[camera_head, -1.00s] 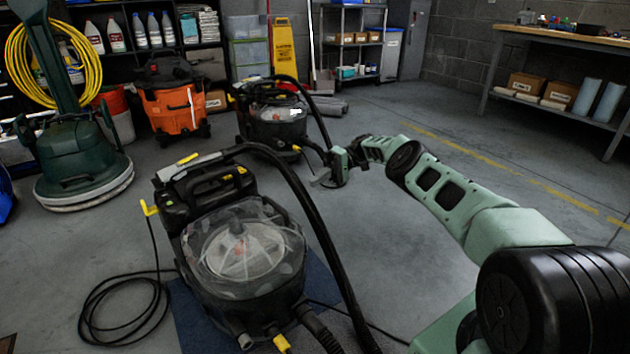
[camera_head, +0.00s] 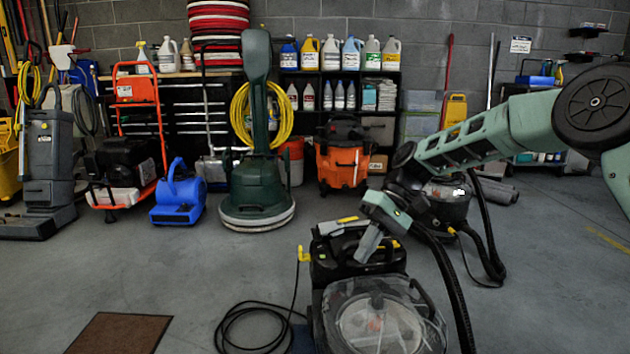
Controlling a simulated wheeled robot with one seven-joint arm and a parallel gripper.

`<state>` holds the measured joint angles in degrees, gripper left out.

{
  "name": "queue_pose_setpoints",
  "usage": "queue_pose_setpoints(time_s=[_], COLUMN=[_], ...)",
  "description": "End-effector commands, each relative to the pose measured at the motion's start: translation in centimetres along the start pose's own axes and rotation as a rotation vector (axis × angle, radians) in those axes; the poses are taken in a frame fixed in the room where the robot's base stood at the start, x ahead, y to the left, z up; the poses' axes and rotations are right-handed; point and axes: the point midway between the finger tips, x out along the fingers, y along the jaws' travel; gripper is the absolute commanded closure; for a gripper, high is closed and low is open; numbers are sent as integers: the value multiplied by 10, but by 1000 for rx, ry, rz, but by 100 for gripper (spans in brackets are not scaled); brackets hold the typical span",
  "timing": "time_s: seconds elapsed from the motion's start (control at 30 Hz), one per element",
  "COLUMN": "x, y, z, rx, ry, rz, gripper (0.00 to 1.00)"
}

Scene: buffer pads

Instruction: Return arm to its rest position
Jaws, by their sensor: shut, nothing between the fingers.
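My arm (camera_head: 490,132) is light green with black joints and reaches in from the right edge. It stretches left and bends down at the wrist. My gripper (camera_head: 368,246) hangs at its end, pointing down and to the left, shut and empty. In the picture it overlaps the top rear of the near black carpet extractor (camera_head: 376,318); I cannot tell whether they touch. The extractor has a clear round lid and a thick black hose (camera_head: 452,285) on its right side.
A second extractor (camera_head: 446,205) stands behind my wrist. A green floor machine (camera_head: 257,190), an orange vacuum (camera_head: 342,158) and a blue blower (camera_head: 178,195) line the back. A brown mat (camera_head: 120,334) lies at front left.

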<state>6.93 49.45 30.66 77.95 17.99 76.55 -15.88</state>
Motion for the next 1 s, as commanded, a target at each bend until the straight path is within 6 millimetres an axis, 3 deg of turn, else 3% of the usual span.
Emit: queue_pose_setpoints(time_s=[0.03, 0.1, 0.33, 0.5, 0.7, 0.9, 1.0], x=[10, 26, 68, 87, 97, 103, 84], y=[-26, -50, -98, -106, -98, -85, -102], z=[17, 39, 131, 201, 261, 308, 310], rx=[-15, -26, -78, -123, -169, -210, -205], ry=[-17, -27, -14, 30, 84, 138, 138], rz=[64, 147, 404, 554, 659, 729, 726], gripper=[100, 100, 100, 100, 100, 100, 100])
